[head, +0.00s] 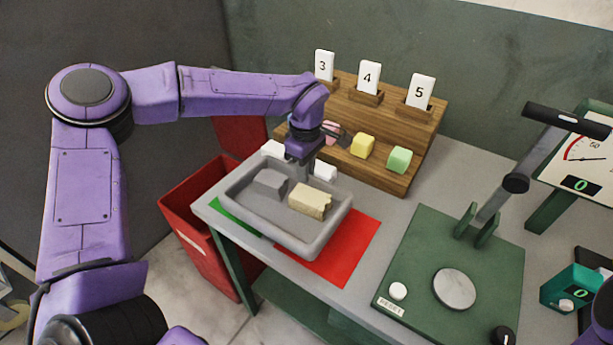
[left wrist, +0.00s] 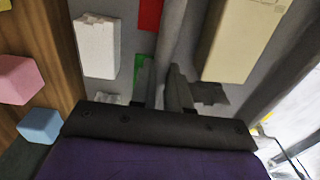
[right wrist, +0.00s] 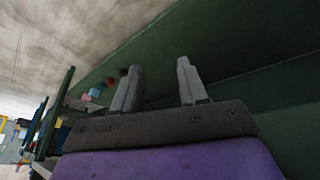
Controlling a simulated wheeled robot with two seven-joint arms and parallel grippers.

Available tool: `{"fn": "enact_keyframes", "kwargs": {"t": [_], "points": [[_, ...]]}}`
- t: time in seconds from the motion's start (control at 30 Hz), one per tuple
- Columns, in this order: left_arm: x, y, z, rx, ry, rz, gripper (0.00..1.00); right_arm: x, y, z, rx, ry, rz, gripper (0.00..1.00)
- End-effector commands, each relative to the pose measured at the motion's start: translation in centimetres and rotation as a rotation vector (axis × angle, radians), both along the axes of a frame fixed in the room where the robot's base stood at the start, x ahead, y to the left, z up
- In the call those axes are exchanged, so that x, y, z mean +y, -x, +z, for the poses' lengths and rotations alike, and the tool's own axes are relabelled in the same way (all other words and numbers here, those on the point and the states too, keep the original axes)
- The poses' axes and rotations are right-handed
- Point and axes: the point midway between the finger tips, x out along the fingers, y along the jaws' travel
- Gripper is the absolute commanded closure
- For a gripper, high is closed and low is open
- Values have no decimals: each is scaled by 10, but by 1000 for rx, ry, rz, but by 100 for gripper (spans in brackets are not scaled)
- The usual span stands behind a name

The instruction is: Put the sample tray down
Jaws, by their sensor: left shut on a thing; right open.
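The grey sample tray (head: 262,230) is over the table's left part, across a green patch (head: 236,216) and a red patch (head: 350,249). It looks about level; I cannot tell whether its base touches the table. A grey block (head: 270,184) and a cream block (head: 308,201) with a rough edge lie in it. My left gripper (head: 306,164) is shut on the tray's back wall, which shows between the fingers (left wrist: 165,88) in the left wrist view. My right gripper (right wrist: 156,85) is open and empty in its wrist view, near a dark green surface.
A wooden stepped rack (head: 385,125) with number cards and coloured blocks stands behind the tray. White blocks (head: 325,172) lie between them. A green press (head: 425,260) stands to the right. A red bin (head: 195,205) is left of the table (head: 400,215).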

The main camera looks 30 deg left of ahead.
Motion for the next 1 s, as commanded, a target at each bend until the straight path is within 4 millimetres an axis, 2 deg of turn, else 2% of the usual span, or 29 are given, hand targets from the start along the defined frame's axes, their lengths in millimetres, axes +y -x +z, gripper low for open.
{"fn": "enact_keyframes", "kwargs": {"t": [0.1, 0.2, 0.3, 0.77, 0.8, 0.87, 1.0], "points": [[2, -8, -10, 2, -1, 0, 100, 0, 0, 3, 0, 0, 0, 57], [1, -6, -29, 4, 0, -1, 100, 0, 0, 4, 0, 0, 0, 57], [1, -6, -39, 1, 1, -1, 100, 0, 0, 4, 0, 0, 0, 57], [1, -6, -46, -1, 0, -1, 100, 0, 0, 3, 0, 0, 0, 57], [1, -6, -46, -1, 0, -1, 74, 0, 0, 3, 0, 0, 0, 57], [1, -6, -46, -1, 0, -1, 59, 0, 0, 3, 0, 0, 0, 57], [1, -6, -46, -1, 0, -1, 59, 0, 0, 3, 0, 0, 0, 57]]}}
